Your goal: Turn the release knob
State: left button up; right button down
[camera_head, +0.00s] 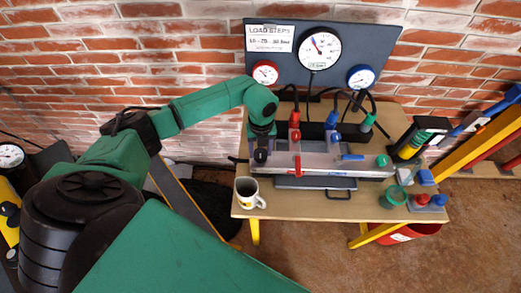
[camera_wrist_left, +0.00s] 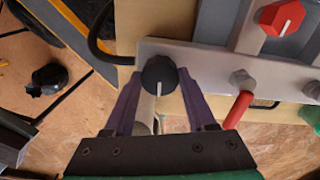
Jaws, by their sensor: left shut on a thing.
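A round black knob (camera_wrist_left: 159,72) with a white pointer line sits at the left end of the grey metal manifold (camera_wrist_left: 205,58). The line points down towards my gripper in the left wrist view. My left gripper (camera_wrist_left: 159,84) has one purple finger on each side of this knob and is shut on it. In the head view my left gripper (camera_head: 262,140) comes down from above onto the left end of the manifold (camera_head: 325,158), with the black knob (camera_head: 261,155) at its tips. My right gripper is not in view.
A red lever (camera_head: 297,166) and a blue lever (camera_head: 352,157) stick out of the manifold right of the knob. A white mug (camera_head: 247,192) stands at the table's front left. Hoses (camera_head: 345,98) and a gauge board (camera_head: 400,40) stand behind. Small parts lie at the table's right.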

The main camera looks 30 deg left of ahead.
pick_arm(q)
jog(key=n, duration=0.8)
jog(key=shift+r+n, duration=0.1)
jog(key=shift+n, duration=0.3)
jog(key=n, duration=0.4)
jog(key=shift+n, duration=0.3)
jog(key=shift+n+p, duration=0.5)
jog(key=shift+n, duration=1.4)
jog(key=o, duration=1.4)
jog(key=shift+c, duration=0.2)
